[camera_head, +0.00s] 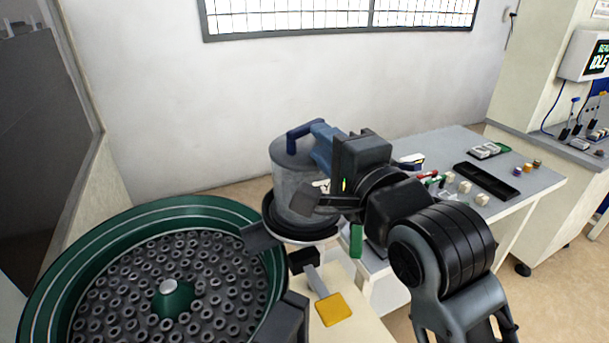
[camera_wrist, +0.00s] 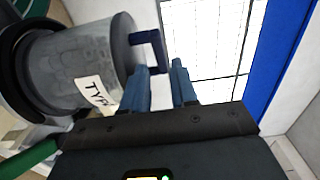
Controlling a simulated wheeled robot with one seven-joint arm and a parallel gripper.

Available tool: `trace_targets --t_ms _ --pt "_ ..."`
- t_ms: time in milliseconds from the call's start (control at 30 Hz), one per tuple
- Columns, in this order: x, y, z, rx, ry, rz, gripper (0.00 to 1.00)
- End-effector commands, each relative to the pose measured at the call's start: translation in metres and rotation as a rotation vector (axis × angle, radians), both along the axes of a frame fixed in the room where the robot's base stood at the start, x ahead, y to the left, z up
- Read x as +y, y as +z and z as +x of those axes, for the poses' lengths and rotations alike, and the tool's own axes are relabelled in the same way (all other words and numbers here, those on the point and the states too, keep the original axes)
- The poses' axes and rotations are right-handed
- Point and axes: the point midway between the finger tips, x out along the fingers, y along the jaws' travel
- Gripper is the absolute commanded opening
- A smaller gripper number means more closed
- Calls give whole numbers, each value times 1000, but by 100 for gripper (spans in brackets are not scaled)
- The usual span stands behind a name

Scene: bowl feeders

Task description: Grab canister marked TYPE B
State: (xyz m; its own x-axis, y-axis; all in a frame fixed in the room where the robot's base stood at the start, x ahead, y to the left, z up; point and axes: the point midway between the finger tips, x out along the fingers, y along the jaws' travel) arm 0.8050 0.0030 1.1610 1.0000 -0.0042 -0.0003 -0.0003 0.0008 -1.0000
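A grey canister (camera_head: 294,188) with a dark blue handle (camera_head: 304,132) stands upright in a dark round holder (camera_head: 270,222) in the middle of the head view. In the wrist view the canister (camera_wrist: 75,62) lies at the left and its handle (camera_wrist: 152,48) projects toward the fingers. Its white label (camera_wrist: 97,94) reads "TYP"; the rest is cut off or unreadable. My gripper (camera_wrist: 160,68) has two blue fingers spread apart. Their tips are at the handle, with its end appearing between them; I cannot tell whether they touch it. My gripper (camera_head: 318,136) also shows in the head view.
A large green bowl feeder (camera_head: 70,245) full of small dark rings stands at the left. A table (camera_head: 535,178) with a black tray (camera_head: 487,181) and several small parts is at the right. A yellow pad (camera_head: 334,309) lies below the canister.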

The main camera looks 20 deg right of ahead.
Motion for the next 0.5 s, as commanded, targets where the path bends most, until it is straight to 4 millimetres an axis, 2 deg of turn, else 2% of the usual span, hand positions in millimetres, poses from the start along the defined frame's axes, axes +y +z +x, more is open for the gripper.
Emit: trace_targets --t_ms 300,500 --pt "0 1 42 0 0 0 28" --pt "0 0 51 0 0 -1 28"
